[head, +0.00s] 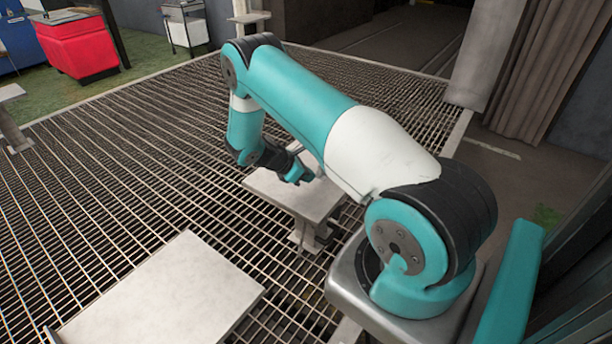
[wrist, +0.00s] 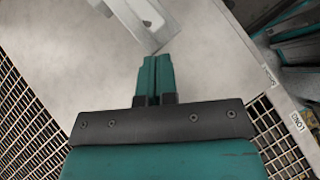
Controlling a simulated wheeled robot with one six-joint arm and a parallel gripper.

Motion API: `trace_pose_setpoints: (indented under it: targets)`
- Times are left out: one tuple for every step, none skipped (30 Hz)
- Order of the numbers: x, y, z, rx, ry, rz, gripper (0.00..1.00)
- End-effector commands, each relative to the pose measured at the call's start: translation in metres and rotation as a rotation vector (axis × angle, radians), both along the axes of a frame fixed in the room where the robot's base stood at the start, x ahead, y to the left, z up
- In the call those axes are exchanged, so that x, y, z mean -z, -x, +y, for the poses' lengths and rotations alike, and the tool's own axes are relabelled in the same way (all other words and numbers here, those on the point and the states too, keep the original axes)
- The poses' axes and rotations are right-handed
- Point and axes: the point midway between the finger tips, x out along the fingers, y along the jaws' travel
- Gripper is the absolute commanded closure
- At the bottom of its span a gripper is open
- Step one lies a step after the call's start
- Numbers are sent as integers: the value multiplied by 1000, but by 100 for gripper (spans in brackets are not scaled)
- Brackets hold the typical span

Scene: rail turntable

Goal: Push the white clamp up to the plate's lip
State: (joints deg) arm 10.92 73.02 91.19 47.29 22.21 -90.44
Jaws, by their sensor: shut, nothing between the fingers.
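A pale plate (wrist: 70,50) fills much of the wrist view; in the head view the plate (head: 318,205) stands on a post under my arm. A whitish block (wrist: 145,18), which looks like the white clamp, lies on the plate at the top of the wrist view, partly cut off. My gripper (wrist: 155,60) has its fingers shut and empty, with the tips just short of the block's near end. I cannot tell whether they touch. In the head view my gripper (head: 300,175) is low over the plate, and the clamp cannot be made out behind the arm.
Another plate (head: 165,300) stands in the left foreground, over open grating (head: 90,190).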

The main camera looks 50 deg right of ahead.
Motion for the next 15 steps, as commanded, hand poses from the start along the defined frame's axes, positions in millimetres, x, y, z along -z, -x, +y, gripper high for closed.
trace_pose_setpoints:
  targets:
    - [0, -1, 1, 0, 0, 0, 100]
    - [0, -1, 3, -1, 0, -1, 100]
    - [0, -2, 5, -1, 0, -1, 100]
    - [0, -3, 8, -1, 0, -1, 100]
    - [0, -4, 11, 0, 1, -1, 100]
    - [0, -5, 16, 2, 0, -1, 100]
    - [0, -7, 20, 4, 0, 1, 100]
    - [1, -8, 24, 4, 0, 0, 100]
    - [1, -10, 31, 8, 1, -1, 100]
    - [-6, -14, 34, 10, 1, -4, 100]
    - [-11, -16, 39, 10, 2, -5, 100]
    - [-18, -19, 45, 11, 0, -5, 100]
    - [-23, -22, 50, 8, 1, -6, 100]
    - [-28, -25, 56, 8, 0, -5, 100]
    - [-35, -28, 62, 6, 0, -6, 100]
